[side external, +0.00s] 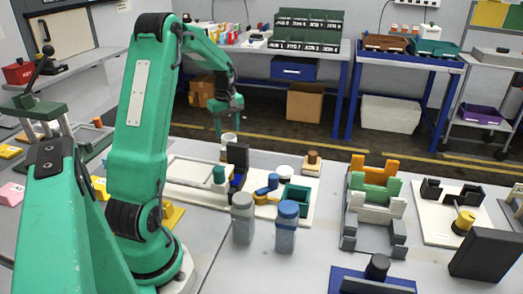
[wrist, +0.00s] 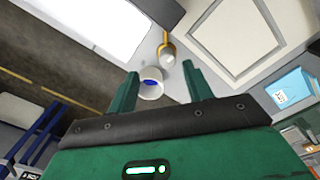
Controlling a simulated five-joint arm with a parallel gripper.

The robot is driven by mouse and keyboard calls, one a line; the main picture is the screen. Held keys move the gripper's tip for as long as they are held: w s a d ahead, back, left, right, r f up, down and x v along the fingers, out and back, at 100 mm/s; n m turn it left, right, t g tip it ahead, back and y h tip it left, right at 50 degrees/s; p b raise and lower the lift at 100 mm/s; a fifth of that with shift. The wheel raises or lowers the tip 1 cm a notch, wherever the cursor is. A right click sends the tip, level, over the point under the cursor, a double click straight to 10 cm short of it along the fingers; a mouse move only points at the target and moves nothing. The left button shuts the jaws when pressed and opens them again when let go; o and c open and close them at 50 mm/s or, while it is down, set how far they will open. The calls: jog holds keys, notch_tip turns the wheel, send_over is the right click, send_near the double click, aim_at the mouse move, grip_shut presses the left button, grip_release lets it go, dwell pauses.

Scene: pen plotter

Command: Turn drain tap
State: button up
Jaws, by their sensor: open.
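My gripper (side external: 226,118) is open and empty, pointing down beyond the far edge of the white plotter board (side external: 185,193). In the wrist view its two green fingers (wrist: 160,74) stand apart. A white cup (wrist: 151,83) with blue inside shows between and beyond the fingertips; a white cup (side external: 229,139) also shows below my gripper in the side view. A yellow-orange piece with a pale round end (wrist: 168,50) is just above the cup in the wrist view. A blue lever-like piece (side external: 267,186) lies on the board's right part. I cannot tell which piece is the drain tap.
A black upright block (side external: 238,162) and a green-capped piece (side external: 219,175) stand on the board. A green open box (side external: 295,196) is at its right. Two bottles, grey-capped (side external: 242,218) and blue-capped (side external: 287,226), stand in front. Stacked coloured holders (side external: 375,205) are farther right.

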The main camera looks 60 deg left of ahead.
aim_at(224, 148)
jog(key=shift+s+a+f+n, duration=0.25)
jog(key=shift+a+f, duration=0.25)
jog(key=shift+a, duration=0.1)
jog(key=shift+s+a+f+n, duration=0.2)
jog(key=shift+a+f+n, duration=0.05)
jog(key=shift+a+f, duration=0.3)
jog(key=shift+f, duration=0.1)
jog(key=shift+f, duration=3.75)
jog(key=shift+c, duration=0.4)
jog(key=c, duration=0.9)
